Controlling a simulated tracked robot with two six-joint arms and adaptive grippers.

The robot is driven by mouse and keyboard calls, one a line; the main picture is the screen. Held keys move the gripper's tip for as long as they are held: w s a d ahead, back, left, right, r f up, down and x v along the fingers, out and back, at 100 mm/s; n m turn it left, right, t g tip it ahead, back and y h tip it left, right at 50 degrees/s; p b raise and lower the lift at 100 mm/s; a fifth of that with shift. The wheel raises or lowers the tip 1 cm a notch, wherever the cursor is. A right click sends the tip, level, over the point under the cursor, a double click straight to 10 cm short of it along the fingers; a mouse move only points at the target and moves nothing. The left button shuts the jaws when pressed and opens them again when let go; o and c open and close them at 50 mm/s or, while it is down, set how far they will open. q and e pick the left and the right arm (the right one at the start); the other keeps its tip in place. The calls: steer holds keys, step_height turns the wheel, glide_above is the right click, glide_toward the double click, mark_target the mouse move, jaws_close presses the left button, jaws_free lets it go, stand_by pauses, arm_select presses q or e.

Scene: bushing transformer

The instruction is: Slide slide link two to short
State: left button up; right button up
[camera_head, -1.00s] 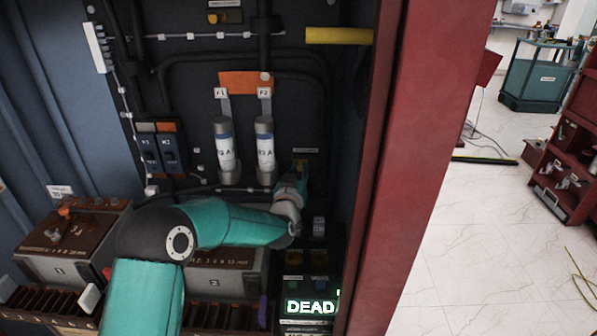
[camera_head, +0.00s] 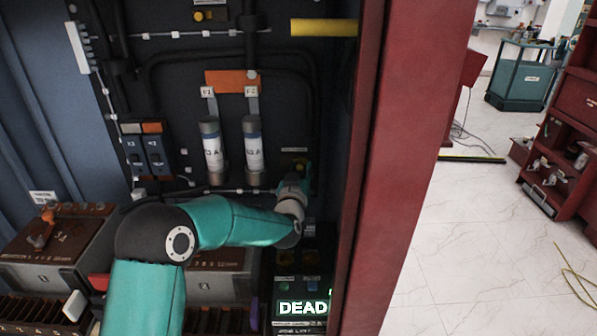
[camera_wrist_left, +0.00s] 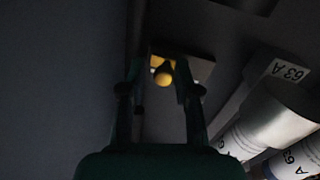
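My left gripper (camera_head: 303,170) is at the back panel, to the right of two white fuses. In the left wrist view its two dark fingers (camera_wrist_left: 160,75) are apart. A round yellow knob (camera_wrist_left: 164,77) on a small plate shows between them; I cannot tell whether they touch it. In the head view, brown-topped terminal boxes stand low in the cabinet: the left one (camera_head: 50,250) carries an orange handle (camera_head: 42,230), and my arm partly covers the middle one (camera_head: 222,285). I cannot tell which part is slide link two. My right gripper is not in view.
The fuses (camera_head: 212,150) hang close to the left of my gripper. The red cabinet edge (camera_head: 405,150) rises on the right. A lit panel reading DEAD (camera_head: 303,307) sits below my forearm. A yellow bar (camera_head: 323,28) juts out above. White floor lies outside.

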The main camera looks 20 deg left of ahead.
arm_select(q)
steer(key=shift+o, duration=0.8)
steer(key=shift+d, duration=0.1)
steer(key=shift+s, duration=0.1)
steer(key=s+d, duration=0.2)
steer(key=s, duration=0.9)
steer(key=shift+s, duration=0.35)
steer(key=shift+f, duration=0.1)
